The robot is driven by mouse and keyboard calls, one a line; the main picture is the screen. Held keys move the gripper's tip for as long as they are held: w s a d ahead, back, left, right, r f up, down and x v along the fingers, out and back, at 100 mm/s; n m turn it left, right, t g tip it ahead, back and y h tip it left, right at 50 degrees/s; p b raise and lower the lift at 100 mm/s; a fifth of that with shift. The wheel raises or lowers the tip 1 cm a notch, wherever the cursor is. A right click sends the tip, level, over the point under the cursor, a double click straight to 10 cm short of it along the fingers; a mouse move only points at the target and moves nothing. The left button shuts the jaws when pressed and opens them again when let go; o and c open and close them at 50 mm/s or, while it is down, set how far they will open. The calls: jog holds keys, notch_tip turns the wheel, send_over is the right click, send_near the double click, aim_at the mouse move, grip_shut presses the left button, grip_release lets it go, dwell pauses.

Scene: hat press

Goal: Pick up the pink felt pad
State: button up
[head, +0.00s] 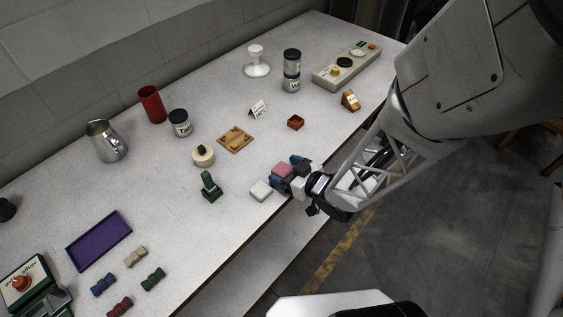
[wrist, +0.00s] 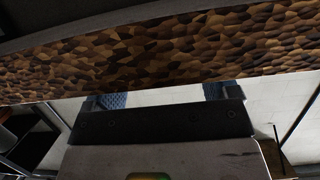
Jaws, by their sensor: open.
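The pink felt pad (head: 283,168) is a small pink block near the table's front edge, in the middle of the head view. My gripper (head: 288,173) reaches in from the right, low over the front edge, right at the pad. Its blue fingertips are apart, one on the far side of the pad and one on the near side. I cannot tell whether they touch it. My gripper (wrist: 166,96) also shows in the wrist view, with its two blue fingertips spread wide. The pad cannot be made out there.
A white block (head: 261,190) lies just left of my gripper, and a green stamp-like piece (head: 210,186) stands further left. A small brown open box (head: 296,122) and a wooden plate (head: 235,139) are behind. A mottled brown band (wrist: 160,50) crosses the wrist view.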

aim_at(287, 171)
jog(key=c, duration=1)
jog(key=shift+r, duration=0.1)
notch_tip(287, 171, up, 18)
dwell(0.5)
jog(key=shift+w, duration=0.1)
dwell(0.5)
